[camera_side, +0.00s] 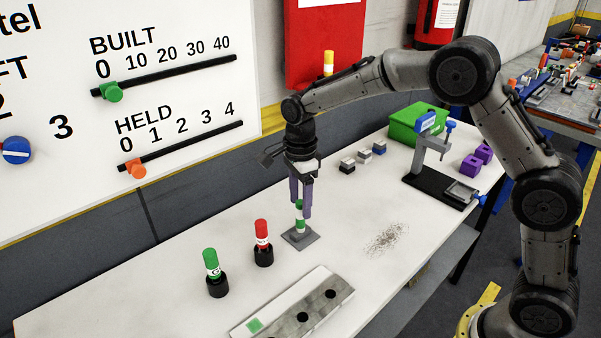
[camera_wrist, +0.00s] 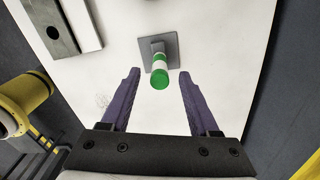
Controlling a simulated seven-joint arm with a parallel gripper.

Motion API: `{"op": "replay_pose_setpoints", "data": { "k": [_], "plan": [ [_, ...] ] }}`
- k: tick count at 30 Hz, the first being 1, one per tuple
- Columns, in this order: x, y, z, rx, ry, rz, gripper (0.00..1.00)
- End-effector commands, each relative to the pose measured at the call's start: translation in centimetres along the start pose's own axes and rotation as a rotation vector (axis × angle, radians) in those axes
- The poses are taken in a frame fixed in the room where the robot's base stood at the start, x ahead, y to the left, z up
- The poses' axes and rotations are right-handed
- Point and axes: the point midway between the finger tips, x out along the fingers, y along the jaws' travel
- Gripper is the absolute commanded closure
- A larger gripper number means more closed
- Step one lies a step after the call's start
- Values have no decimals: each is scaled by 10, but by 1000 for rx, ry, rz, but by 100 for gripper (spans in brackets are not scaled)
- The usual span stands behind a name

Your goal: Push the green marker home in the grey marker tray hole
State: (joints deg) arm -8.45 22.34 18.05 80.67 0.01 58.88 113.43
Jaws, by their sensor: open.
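The green and white marker (camera_side: 299,215) stands upright in the grey marker tray (camera_side: 300,239), a small square plate with a raised socket on the white table. How deep the marker sits in the hole is hard to tell. In the wrist view the marker (camera_wrist: 159,76) shows its green end toward the camera, with the grey tray (camera_wrist: 172,45) behind it. My gripper (camera_side: 301,212) points down over the tray, its purple fingers on either side of the marker. In the wrist view my gripper (camera_wrist: 158,75) is open, with a gap between each finger and the marker.
A green-capped marker (camera_side: 211,264) and a red-capped marker (camera_side: 262,236) stand in black holders left of the tray. A metal block with holes (camera_side: 318,300) lies in front. Small blocks (camera_side: 362,156), a green bin (camera_side: 415,128) and a black-based press (camera_side: 435,188) stand to the right.

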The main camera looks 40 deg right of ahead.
Motion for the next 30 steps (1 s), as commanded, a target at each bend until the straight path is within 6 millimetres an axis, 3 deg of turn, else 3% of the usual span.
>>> {"op": "replay_pose_setpoints", "data": {
  "k": [6,12,18,30],
  "plan": [
    [-50,-1,0,0,-2,-4,38],
    [-81,0,0,0,-1,-2,38],
    [-94,0,0,0,0,0,38],
    [-102,0,-3,5,-5,-12,38]
  ]
}}
